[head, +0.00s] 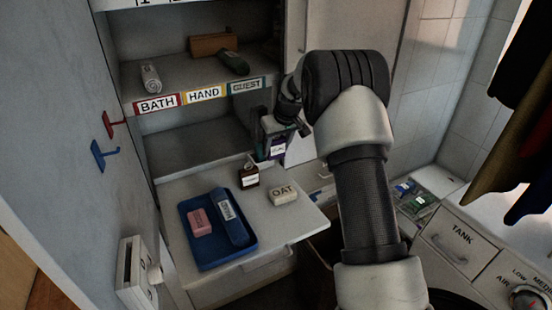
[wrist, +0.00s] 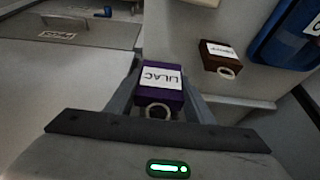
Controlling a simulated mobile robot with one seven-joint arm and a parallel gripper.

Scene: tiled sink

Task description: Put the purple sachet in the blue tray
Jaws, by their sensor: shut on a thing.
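The purple sachet, labelled LILAC, is between the fingers of my gripper (wrist: 161,88) in the wrist view; its purple side (wrist: 181,97) shows past the label. In the head view my gripper (head: 279,128) holds the sachet (head: 277,150) upright above the back right of the pale counter, apart from the tray. The blue tray (head: 212,255) lies on the counter to the left and nearer. It holds a pink block (head: 200,222) and a long blue labelled item (head: 232,220). Part of the tray shows at the wrist view's upper right (wrist: 278,42).
A small brown labelled item (head: 249,177) stands behind the tray, and a pale OAT block (head: 284,193) lies to its right. Shelves (head: 190,75) rise behind, with a BATH, HAND, GUEST label strip. Bare tray floor shows at the near side.

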